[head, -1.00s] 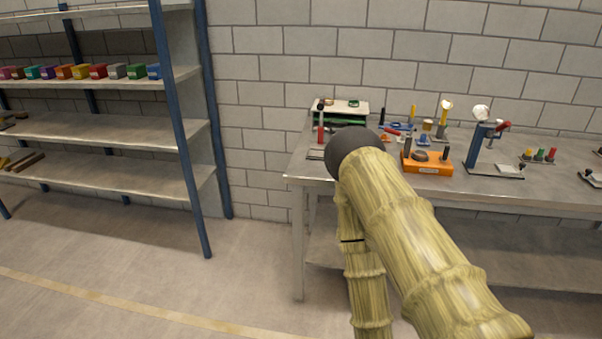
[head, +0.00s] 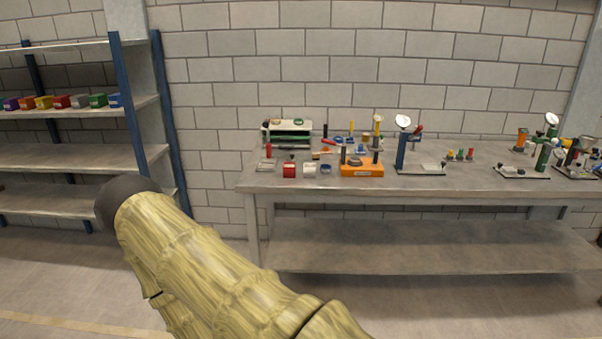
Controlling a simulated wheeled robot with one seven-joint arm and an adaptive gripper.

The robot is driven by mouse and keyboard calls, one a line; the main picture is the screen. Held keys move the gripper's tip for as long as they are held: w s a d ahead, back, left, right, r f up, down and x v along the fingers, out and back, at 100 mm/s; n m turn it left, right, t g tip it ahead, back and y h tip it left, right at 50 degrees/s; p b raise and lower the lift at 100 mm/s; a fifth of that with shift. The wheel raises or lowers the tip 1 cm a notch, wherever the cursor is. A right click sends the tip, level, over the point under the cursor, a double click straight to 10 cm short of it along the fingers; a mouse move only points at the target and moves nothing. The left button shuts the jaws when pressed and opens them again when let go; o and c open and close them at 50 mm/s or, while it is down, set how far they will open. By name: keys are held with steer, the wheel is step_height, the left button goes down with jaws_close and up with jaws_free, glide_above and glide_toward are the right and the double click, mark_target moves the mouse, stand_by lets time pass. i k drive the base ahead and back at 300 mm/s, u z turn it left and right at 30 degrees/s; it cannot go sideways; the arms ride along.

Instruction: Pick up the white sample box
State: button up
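A small whitish box (head: 309,170) stands near the front left of the workbench top, between a red box and a small blue item. A pale grey box (head: 79,102) also stands in the row of coloured boxes on the shelf rack at left. At this size I cannot tell for sure which is the white sample box. My arm, in a tan ribbed sleeve with a dark rounded joint, crosses the lower left of the head view. My gripper is not in view.
The workbench (head: 400,182) holds a red box (head: 289,169), an orange block (head: 362,170) with dark posts, a blue stand (head: 401,150) and other small tools. Its lower shelf (head: 420,246) is bare. A blue-posted rack (head: 130,95) stands left, with floor between.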

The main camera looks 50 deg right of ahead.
mark_target(310, 170)
steer(key=z, duration=0.05)
steer(key=i, duration=1.7)
steer(key=z, duration=0.75)
steer(key=i, duration=1.15)
steer(key=z, duration=1.7)
steer(key=i, duration=0.7)
steer(key=z, duration=0.65)
